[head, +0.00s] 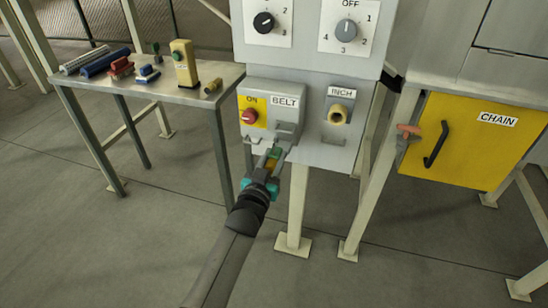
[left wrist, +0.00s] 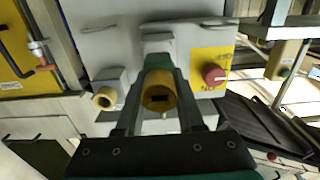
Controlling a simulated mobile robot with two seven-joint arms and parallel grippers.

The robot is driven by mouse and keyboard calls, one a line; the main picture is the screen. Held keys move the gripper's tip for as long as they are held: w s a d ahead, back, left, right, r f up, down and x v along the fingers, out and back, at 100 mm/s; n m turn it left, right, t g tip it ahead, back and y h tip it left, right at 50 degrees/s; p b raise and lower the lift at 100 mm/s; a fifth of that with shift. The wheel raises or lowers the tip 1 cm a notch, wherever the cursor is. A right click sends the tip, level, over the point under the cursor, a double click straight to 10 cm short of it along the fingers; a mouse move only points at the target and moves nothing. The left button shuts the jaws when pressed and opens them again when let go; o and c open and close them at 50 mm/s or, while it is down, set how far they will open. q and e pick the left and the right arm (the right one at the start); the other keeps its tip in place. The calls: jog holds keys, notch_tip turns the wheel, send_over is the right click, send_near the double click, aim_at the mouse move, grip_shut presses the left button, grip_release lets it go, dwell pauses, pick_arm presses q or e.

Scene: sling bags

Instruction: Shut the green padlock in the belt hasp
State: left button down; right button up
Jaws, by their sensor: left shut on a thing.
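My left gripper (head: 272,160) reaches up to the grey BELT switch box (head: 257,90) on the panel. Its fingers are shut on the green padlock (head: 275,152), just below the belt hasp (head: 287,128). In the left wrist view the padlock (left wrist: 181,84) shows as green behind a yellow-brass round end with a dark slot (left wrist: 159,92), between the two fingers. The grey hasp (left wrist: 158,42) is directly beyond it. The shackle is hidden, so I cannot tell whether it passes through the hasp or is closed. My right gripper is not in view.
A red knob (head: 249,116) on a yellow plate is left of the hasp. The INCH switch (head: 337,114) is to its right. A side table (head: 150,88) with several small items stands left. A yellow CHAIN door (head: 475,150) with a black handle is at right.

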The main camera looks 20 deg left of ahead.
pick_arm(q)
jog(key=shift+r, duration=0.1)
jog(key=shift+w, duration=0.15)
jog(key=shift+w+b, duration=0.7)
jog(key=shift+w, duration=0.4)
jog(key=shift+w+d+b, duration=0.15)
jog(key=shift+w+b, duration=1.55)
jog(key=shift+w, duration=0.75)
jog(key=shift+f, duration=0.2)
grip_release()
dwell(0.3)
